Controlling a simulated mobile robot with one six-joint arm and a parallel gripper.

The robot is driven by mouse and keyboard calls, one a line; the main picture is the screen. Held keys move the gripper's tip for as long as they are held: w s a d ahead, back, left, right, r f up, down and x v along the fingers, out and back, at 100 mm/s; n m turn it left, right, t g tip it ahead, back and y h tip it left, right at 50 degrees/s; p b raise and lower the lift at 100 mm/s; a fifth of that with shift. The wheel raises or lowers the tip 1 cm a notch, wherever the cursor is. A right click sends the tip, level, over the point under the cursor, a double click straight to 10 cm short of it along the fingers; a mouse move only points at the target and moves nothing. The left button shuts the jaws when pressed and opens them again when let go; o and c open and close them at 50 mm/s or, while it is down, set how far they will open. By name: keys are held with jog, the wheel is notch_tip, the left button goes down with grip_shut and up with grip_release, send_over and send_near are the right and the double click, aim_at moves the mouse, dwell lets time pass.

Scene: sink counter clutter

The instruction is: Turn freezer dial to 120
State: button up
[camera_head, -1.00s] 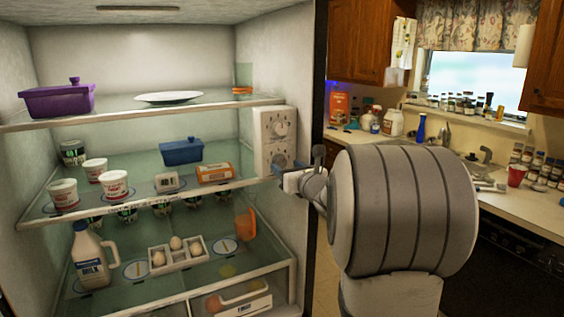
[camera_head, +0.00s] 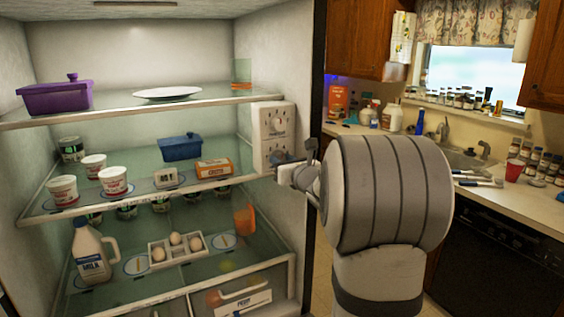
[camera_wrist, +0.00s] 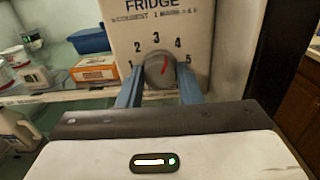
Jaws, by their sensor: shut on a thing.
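A white control panel (camera_head: 262,140) with two dials hangs on the right inner wall of the open fridge. The upper dial (camera_head: 277,124) is clear of my gripper. My gripper (camera_head: 282,166) is at the lower dial, which it largely hides in the head view. In the wrist view, its blue fingers stand on either side of a round grey dial (camera_wrist: 159,68), shut on it. Numbers 1 to 5 ring this dial, and the word FRIDGE is printed above it. Its red mark tilts slightly right of upright, roughly toward 4.
Fridge shelves to the left hold a purple dish (camera_head: 55,97), a white plate (camera_head: 167,94), a blue dish (camera_head: 181,148), an orange-and-white box (camera_head: 214,168) and a milk jug (camera_head: 93,252). A counter with a sink and a red cup (camera_head: 514,171) is at the right.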

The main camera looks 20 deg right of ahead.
jog(key=shift+c, duration=0.5)
jog(key=shift+f+m, duration=0.1)
jog(key=shift+m, duration=0.2)
jog(key=shift+m+b, duration=0.55)
jog(key=shift+m, duration=0.55)
jog(key=o, duration=1)
jog(key=s+b, duration=0.1)
jog(key=s, duration=0.3)
jog(key=s+b, duration=0.1)
jog(key=s, duration=0.3)
jog(key=shift+d, duration=0.2)
jog(key=shift+w, duration=0.1)
